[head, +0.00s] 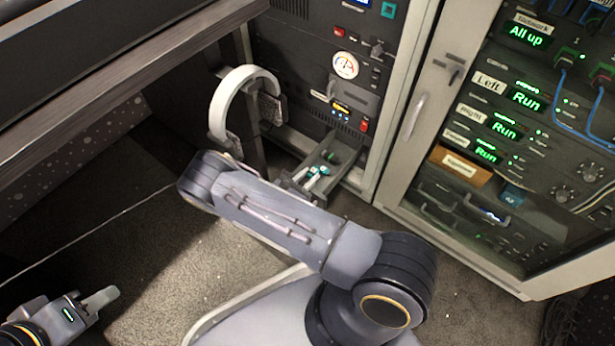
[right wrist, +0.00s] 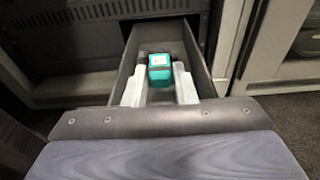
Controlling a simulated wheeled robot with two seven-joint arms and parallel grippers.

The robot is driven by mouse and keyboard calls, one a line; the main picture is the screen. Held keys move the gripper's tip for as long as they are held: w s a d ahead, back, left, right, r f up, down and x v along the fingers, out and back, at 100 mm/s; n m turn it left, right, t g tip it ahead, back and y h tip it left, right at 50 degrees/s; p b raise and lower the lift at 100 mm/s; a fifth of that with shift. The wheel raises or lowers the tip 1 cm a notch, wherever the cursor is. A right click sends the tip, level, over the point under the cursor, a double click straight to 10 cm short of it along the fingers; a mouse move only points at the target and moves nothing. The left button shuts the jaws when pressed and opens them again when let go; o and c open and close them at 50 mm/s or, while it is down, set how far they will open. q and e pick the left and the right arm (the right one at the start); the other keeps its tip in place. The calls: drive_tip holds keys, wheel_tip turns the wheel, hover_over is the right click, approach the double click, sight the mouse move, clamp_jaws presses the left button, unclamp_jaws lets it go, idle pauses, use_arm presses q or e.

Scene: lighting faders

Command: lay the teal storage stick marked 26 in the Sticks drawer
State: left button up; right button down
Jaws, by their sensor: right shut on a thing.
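The Sticks drawer (right wrist: 201,72) is pulled open and lies ahead of my right gripper. It also shows low in the dark rack in the head view (head: 347,163). My right gripper (right wrist: 159,84) is shut on a teal stick (right wrist: 160,66), one pale finger on each side of it. The stick appears between the drawer's side walls; I cannot tell whether it touches the bottom. Its mark is not readable. In the head view, teal shows in the drawer (head: 323,170), with my right arm partly covering the front. My left gripper (head: 100,298) is at the lower left, away from the drawer.
White headphones (head: 232,95) hang beside the rack, left of the drawer. A desk edge (head: 120,75) crosses the upper left. A glass-fronted cabinet (head: 410,110) with lit "Run" displays stands to the right. The carpet (head: 130,215) at the left is mostly clear.

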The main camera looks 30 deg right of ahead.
drive_tip(key=shift+s+a+f, duration=0.15)
drive_tip(key=shift+f, duration=0.45)
drive_tip(key=c, duration=1.3)
unclamp_jaws()
drive_tip(key=shift+f, duration=0.1)
drive_tip(key=shift+o, duration=0.6)
drive_tip(key=shift+s, duration=0.1)
drive_tip(key=shift+r, duration=0.2)
drive_tip(key=r+p+v, duration=0.1)
drive_tip(key=p+v, duration=0.2)
drive_tip(key=v, duration=0.9)
drive_tip(key=shift+r, duration=0.15)
